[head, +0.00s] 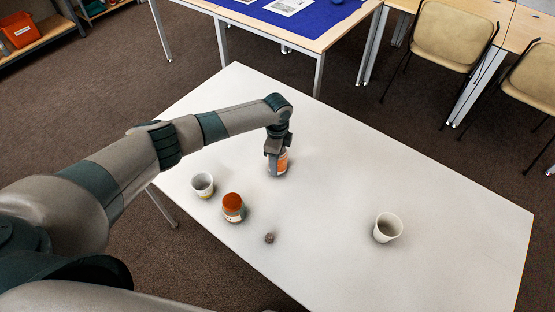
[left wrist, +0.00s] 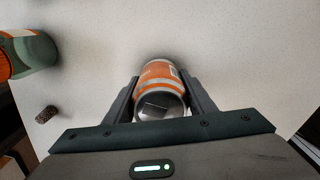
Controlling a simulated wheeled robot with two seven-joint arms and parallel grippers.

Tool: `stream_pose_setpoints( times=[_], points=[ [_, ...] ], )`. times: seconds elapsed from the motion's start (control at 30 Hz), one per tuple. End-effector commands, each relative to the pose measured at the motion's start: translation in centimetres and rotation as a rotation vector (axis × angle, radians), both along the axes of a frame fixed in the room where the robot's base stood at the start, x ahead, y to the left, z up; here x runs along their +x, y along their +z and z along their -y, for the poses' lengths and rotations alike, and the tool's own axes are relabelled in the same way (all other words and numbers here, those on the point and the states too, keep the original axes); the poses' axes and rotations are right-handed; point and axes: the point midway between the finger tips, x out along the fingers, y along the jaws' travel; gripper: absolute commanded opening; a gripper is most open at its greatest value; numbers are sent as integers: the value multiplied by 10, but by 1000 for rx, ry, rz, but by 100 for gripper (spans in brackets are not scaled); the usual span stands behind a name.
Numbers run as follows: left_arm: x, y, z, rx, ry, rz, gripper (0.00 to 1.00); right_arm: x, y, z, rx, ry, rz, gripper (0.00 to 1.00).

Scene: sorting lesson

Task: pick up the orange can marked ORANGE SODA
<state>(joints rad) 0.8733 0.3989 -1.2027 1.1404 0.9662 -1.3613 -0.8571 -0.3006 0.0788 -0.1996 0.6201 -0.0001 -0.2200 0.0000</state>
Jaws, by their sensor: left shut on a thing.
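The orange can (head: 281,163) is orange and silver and stands on the white table (head: 330,230), or just above it; I cannot tell which. In the left wrist view the can (left wrist: 158,72) sits between the two fingers, its metal top toward the camera. Its marking is not readable. My left gripper (head: 275,155) comes down over the can from above and is shut on it, and it also shows in the left wrist view (left wrist: 162,98). It hides the can's upper part in the head view. My right gripper is not in view.
A jar with an orange-brown lid (head: 232,207), a white cup with a yellow band (head: 203,185) and a small brown lump (head: 269,238) are nearer the left edge. A white cup (head: 387,227) stands at right. The table's far and right parts are clear. Chairs (head: 454,36) stand beyond.

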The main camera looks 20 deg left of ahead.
Motion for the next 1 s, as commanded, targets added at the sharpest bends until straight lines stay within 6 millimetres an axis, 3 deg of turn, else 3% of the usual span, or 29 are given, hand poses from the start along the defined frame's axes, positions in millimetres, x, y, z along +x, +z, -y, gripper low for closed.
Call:
stream_pose_setpoints(
  times=[0.27, 0.53, 1.0],
  points=[
    [1, 7, 0, -1, 0, 1, 29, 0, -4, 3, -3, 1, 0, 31],
    [1, 39, -1, -1, -1, 4, 29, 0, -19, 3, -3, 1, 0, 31],
    [-25, 92, 87, -3, -5, 3, 29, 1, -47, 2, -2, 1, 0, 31]
  ],
)
